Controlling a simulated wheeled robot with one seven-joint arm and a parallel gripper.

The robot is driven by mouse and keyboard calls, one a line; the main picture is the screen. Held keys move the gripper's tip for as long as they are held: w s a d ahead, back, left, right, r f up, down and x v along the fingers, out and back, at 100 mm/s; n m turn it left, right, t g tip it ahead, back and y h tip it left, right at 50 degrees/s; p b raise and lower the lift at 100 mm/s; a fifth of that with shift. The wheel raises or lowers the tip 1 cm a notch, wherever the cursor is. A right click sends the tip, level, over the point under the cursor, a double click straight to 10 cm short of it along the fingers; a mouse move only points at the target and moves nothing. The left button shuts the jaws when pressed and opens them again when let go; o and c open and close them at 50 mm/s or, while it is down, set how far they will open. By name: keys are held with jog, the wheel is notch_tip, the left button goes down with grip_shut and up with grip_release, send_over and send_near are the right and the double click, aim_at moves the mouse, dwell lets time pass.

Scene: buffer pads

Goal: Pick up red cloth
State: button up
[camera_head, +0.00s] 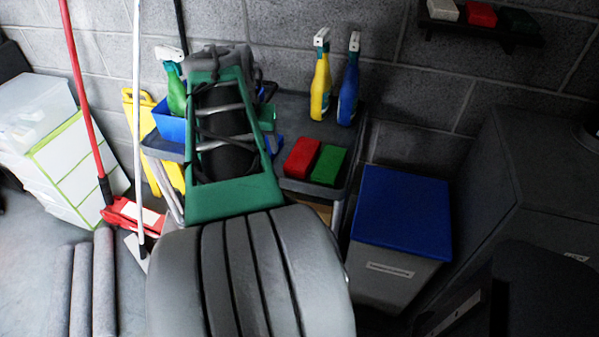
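A red cloth (302,157), folded into a flat block, lies on the dark top of a cart (290,118). A green folded cloth (328,164) lies close beside it on the right. A second red block (481,14), perhaps also a cloth, sits on a wall shelf at the upper right. My arm, grey and green, reaches up the middle of the view and ends left of the red cloth on the cart. My gripper's fingers do not show, so I cannot see whether they hold anything.
Yellow (320,85) and blue (348,90) spray bottles stand behind the cloths. A green spray bottle (175,92) and a blue bin (170,122) are left of my arm. A blue-lidded bin (402,215) stands right of the cart. Red-handled (85,95) and white-handled (137,110) mops stand left.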

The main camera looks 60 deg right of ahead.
aim_at(302, 153)
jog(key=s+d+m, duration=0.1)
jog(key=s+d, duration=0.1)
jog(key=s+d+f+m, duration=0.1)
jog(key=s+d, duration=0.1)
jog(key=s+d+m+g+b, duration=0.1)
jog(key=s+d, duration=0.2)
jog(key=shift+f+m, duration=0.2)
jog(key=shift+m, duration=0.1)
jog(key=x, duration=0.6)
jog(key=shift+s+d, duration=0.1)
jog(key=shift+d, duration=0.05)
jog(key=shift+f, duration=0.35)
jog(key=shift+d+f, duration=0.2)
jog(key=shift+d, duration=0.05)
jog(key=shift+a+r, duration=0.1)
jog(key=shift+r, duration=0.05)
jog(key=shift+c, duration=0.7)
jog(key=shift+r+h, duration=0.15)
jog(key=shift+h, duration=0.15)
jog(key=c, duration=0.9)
